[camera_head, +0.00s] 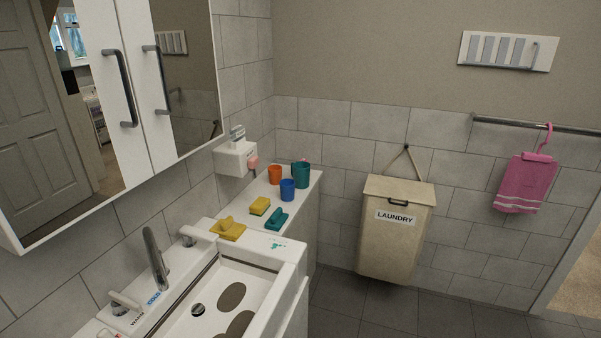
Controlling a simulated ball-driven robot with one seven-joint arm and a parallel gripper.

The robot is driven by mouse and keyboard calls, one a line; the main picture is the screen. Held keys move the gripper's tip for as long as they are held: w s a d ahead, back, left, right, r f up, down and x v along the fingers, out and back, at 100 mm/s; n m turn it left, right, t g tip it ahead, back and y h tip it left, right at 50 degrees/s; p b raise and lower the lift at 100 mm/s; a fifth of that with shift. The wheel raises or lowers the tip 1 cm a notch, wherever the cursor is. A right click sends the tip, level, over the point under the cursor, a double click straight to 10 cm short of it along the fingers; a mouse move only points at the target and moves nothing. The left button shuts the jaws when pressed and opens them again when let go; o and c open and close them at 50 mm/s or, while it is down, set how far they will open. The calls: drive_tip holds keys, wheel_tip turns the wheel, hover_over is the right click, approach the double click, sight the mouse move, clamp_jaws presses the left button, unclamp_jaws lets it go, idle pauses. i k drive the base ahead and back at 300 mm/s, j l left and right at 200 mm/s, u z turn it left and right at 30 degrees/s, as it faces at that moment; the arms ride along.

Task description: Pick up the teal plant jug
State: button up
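A teal jug (301,175) stands upright at the far end of the white counter, near the tiled back wall. It is the largest of the vessels there. An orange cup (274,174) stands to its left, and a blue cup (287,189) stands in front of it, on the near side. My gripper is not in view, so its position relative to the jug does not show.
Sponges and a teal scrubber (277,219) lie nearer on the counter. A white sink (256,285) with a tap (155,260) is in front. A mirrored cabinet (184,70) overhangs on the left. A laundry bag (397,232) hangs right of the counter. Floor (370,312) shows below it.

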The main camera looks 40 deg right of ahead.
sight(300, 170)
drive_tip(key=i+l, duration=0.25)
drive_tip(key=l, duration=0.3)
drive_tip(key=i+l, duration=0.3)
drive_tip(key=l, duration=0.2)
drive_tip(key=i+l, duration=0.25)
drive_tip(key=l, duration=0.3)
drive_tip(key=i+l+z, duration=0.1)
drive_tip(key=i+l, duration=0.15)
drive_tip(key=l, duration=0.3)
drive_tip(key=i+l, duration=0.3)
drive_tip(key=l, duration=0.2)
drive_tip(key=i+l, duration=0.25)
drive_tip(key=l, duration=0.25)
drive_tip(key=i+l, duration=0.3)
drive_tip(key=l, duration=0.25)
drive_tip(key=i+l+z, duration=0.1)
drive_tip(key=i+l, duration=0.2)
drive_tip(key=l, duration=0.2)
